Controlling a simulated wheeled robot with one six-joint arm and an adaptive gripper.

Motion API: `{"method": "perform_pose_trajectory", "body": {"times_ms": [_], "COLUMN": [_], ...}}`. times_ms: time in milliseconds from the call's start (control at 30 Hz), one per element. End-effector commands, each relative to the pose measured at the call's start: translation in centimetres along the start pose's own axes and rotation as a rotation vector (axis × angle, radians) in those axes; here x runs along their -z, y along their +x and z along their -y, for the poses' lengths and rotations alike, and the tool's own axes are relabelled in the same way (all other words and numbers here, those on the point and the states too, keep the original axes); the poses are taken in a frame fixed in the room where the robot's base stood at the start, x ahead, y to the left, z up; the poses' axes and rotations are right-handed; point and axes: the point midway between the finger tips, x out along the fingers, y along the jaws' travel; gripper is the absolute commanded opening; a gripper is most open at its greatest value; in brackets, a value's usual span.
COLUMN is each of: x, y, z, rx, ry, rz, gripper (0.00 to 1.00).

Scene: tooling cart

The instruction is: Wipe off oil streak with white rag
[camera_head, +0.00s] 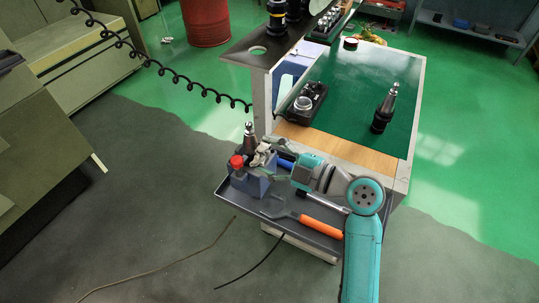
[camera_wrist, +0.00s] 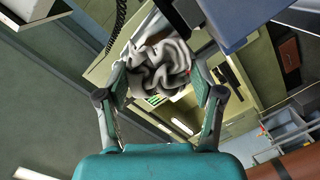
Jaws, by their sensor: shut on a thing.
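The white rag (camera_wrist: 160,68) is crumpled, with dark grey folds or smudges. In the wrist view it is pinched between the two fingers of my gripper (camera_wrist: 162,82). In the head view the rag (camera_head: 261,154) shows as a small pale bundle at the tip of my gripper (camera_head: 275,158), above the blue block (camera_head: 262,186) at the left part of the cart's front tray (camera_head: 320,240). The green cart top (camera_head: 352,90) lies behind my arm. I cannot make out an oil streak in either view.
A tool holder (camera_head: 249,137) and a red-capped item (camera_head: 237,162) stand close to my gripper. An orange-handled tool (camera_head: 320,226) lies in the tray. A black toolholder (camera_head: 382,115) and a black block with a ring (camera_head: 306,102) stand on the green top. A raised dark shelf (camera_head: 250,50) is at the back left.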

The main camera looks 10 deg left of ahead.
Motion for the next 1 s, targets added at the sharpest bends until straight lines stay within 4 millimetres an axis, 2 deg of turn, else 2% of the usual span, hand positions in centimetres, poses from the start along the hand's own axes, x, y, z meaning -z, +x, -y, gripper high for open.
{"method": "perform_pose_trajectory", "body": {"times_ms": [767,1000], "x": [-0.1,-0.8], "y": [1.2,1.2], "z": [0.0,-0.6], "rx": [0.000,-0.001], "ry": [0.000,0.000], "rz": [0.000,0.000], "gripper": [0.39,0.39]}}
